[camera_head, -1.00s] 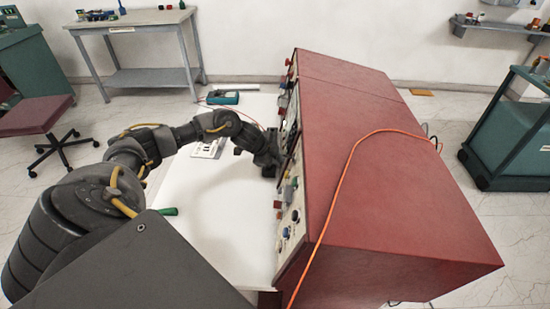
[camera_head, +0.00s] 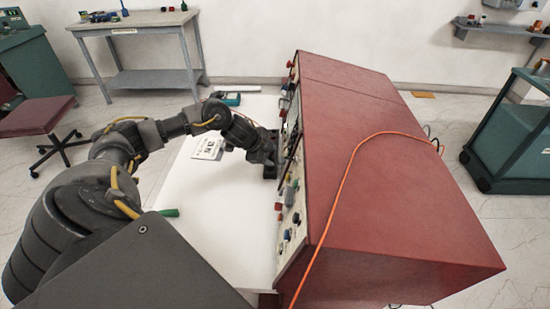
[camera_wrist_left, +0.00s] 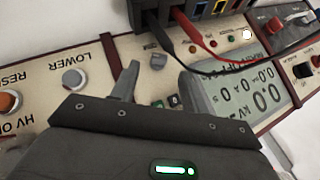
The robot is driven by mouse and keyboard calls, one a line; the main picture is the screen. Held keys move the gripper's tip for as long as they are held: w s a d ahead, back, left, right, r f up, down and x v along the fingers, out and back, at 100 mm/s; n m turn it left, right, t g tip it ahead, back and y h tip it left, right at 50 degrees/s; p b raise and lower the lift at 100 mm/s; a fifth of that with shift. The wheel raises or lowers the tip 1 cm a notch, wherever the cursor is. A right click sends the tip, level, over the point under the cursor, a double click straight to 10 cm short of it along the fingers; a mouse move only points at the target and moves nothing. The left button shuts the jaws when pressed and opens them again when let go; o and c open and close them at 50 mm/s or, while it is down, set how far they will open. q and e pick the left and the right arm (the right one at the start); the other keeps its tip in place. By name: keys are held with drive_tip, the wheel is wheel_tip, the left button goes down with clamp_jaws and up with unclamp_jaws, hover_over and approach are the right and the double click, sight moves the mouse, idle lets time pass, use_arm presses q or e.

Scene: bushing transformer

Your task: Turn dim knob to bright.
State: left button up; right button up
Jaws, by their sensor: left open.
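My left gripper (camera_head: 275,165) is at the front panel of the red console (camera_head: 385,190) in the head view. In the left wrist view the gripper (camera_wrist_left: 160,69) is open, its two fingers pointing at the panel. A small grey knob (camera_wrist_left: 158,61) shows between and just beyond the fingertips, with no visible contact. Its label is too small to read, so I cannot confirm it is the dim knob. A lit display (camera_wrist_left: 250,97) with digits sits right of the fingers. My right gripper is not in view.
Black and red leads (camera_wrist_left: 195,35) run across the panel close to the fingers. A knob marked LOWER (camera_wrist_left: 73,78) is to the left. An orange cable (camera_head: 345,165) lies over the console. The white tabletop (camera_head: 235,215) has free room in front.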

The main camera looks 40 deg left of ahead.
use_arm(q)
drive_tip(key=v, duration=0.5)
drive_tip(key=shift+s+r, duration=0.25)
drive_tip(key=shift+r, duration=0.05)
